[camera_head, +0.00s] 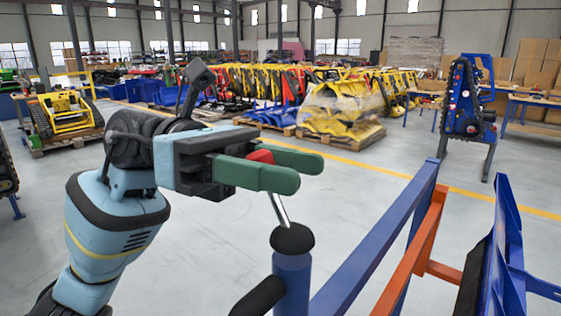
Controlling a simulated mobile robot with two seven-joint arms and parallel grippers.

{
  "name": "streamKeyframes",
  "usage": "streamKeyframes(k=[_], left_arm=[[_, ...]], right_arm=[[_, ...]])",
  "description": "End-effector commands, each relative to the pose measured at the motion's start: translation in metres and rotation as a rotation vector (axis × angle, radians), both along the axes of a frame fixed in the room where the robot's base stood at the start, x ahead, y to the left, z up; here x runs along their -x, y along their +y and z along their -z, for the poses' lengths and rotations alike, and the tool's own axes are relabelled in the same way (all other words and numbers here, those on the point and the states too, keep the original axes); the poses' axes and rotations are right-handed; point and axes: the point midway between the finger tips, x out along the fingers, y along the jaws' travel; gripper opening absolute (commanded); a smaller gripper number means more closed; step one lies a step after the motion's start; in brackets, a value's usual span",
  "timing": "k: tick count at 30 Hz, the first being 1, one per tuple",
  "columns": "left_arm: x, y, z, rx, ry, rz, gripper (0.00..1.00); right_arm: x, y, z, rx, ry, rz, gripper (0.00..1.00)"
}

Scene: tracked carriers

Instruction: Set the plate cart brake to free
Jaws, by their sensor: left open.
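The brake lever has a red knob (261,156) and a thin metal rod (279,211). The rod rises, leaning left, from a black cap (292,239) on a blue post (292,283) of the cart. My left gripper (303,171) has green fingers and is open. Its fingers lie on either side of the red knob, and the near finger hides the knob's lower part and the rod's top. I cannot tell whether a finger touches the knob. My right gripper is not in view.
A black rounded bar (258,297) meets the post low down. A blue beam (376,243) and an orange beam (415,252) run beside it on the right. A blue frame (507,240) stands at the far right. Yellow machinery (340,108) sits on pallets behind, across open grey floor.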

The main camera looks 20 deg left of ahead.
Motion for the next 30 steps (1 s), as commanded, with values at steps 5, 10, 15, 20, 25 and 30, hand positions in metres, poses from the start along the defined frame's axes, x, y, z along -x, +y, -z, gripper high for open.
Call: streamKeyframes(k=[5,10,15,20,25,30], left_arm=[[0.0,0.0,0.0003,0.0,0.001,0.0,0.45],[0.0,0.0001,0.0002,0.0,0.001,0.0,0.23],[0.0,0.0002,0.0002,0.0,0.001,0.0,0.01],[0.0,0.0003,0.0001,0.0,0.001,0.0,0.0],[0.0001,0.0017,-0.0003,-0.006,-0.002,0.0,0.0],[0.0003,0.0076,-0.0017,-0.029,-0.011,-0.001,0.0]], right_arm=[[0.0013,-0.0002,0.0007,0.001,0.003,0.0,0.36],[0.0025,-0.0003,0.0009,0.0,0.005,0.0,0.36],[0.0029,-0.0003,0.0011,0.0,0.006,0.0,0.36],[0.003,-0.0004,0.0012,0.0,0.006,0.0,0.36],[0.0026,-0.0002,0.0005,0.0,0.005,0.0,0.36],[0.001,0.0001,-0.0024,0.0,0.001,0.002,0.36]])
